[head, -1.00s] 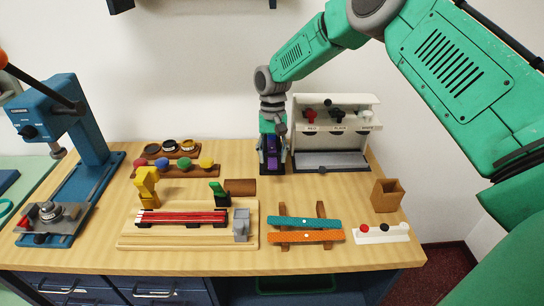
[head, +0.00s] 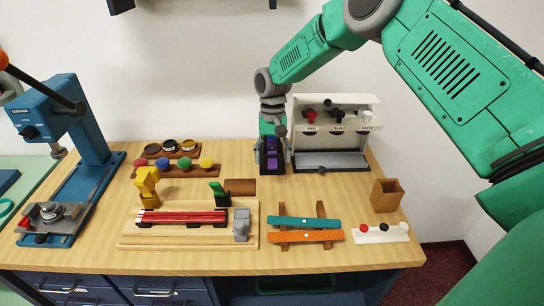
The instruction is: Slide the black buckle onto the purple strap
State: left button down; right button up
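My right gripper (head: 271,163) comes down from the upper right and stands low over the back of the counter, just left of the white dispenser. Purple (head: 272,145) shows between its dark fingers; this looks like the purple strap, held by the gripper, with most of it hidden. The dispenser (head: 371,101) has red, black and white labels. A small black piece (head: 337,113) sits above its black label; it may be the black buckle, but it is too small to be sure. The gripper and that piece are apart. My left gripper is out of view.
A teal strap (head: 291,222) and an orange strap (head: 320,236) lie on a brown rack. A wooden fixture (head: 128,238) holds red strips, left of it. A brown box (head: 386,195) and a white block (head: 397,238) stand at right. A blue press (head: 88,130) stands left.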

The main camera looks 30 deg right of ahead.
jog(key=v, duration=1.2)
dwell(0.4)
jog(key=shift+f, duration=0.1)
